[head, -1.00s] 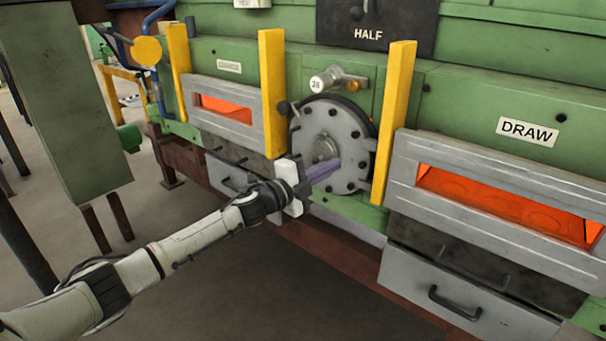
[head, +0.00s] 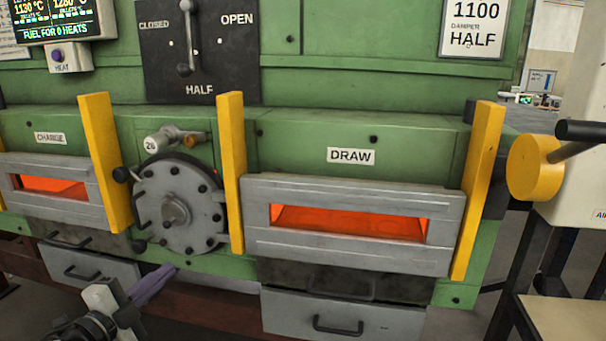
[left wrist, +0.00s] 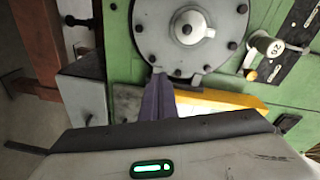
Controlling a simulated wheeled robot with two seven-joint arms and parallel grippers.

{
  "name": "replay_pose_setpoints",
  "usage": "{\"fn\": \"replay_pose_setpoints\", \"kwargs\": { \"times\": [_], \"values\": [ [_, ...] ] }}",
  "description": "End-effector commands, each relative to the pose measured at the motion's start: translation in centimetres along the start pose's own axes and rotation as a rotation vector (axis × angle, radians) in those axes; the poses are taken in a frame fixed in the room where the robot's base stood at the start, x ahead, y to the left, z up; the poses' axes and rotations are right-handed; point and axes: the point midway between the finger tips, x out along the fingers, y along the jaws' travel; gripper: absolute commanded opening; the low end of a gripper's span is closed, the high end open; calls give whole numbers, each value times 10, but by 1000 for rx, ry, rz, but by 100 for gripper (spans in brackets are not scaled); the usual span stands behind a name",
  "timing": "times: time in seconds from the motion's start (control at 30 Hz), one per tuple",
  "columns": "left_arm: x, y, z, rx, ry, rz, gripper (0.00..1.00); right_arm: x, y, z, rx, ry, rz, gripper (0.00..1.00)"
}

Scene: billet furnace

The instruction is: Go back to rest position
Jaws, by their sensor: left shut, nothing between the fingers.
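My left gripper (head: 152,284) comes in at the lower left of the head view. Its purple-grey fingers are shut with nothing between them. They are in front of the furnace's lower front, below the round bolted grey cover (head: 178,205), and look apart from it. In the left wrist view the shut fingers (left wrist: 158,98) point toward the same round cover (left wrist: 185,28). My right gripper is in neither view.
The green furnace has a charge opening (head: 52,187) and a draw opening (head: 348,222), both glowing orange. Yellow posts (head: 231,172) stand out from its front. Grey drawers (head: 340,315) with handles are below. A yellow round knob (head: 533,168) is at right.

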Motion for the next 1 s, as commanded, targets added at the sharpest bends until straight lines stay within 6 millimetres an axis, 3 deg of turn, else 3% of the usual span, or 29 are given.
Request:
{"fn": "replay_pose_setpoints", "kwargs": {
  "times": [0.03,0.2,0.4,0.5,0.6,0.7,0.8,1.0],
  "values": [
    [-9,37,-8,-93,-18,37,0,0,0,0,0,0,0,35],
    [-56,154,-34,-443,-142,163,0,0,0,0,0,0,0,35],
    [-140,273,-76,-849,-356,312,0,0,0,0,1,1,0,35],
    [-185,317,-98,-1027,-473,373,0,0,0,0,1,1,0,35],
    [-222,346,-118,-1160,-574,418,0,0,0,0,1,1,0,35],
    [-247,363,-131,-1246,-644,444,0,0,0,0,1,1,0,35],
    [-258,370,-138,-1287,-677,455,0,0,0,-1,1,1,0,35],
    [-259,371,-139,-1290,-680,457,0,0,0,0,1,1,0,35]
  ]
}}
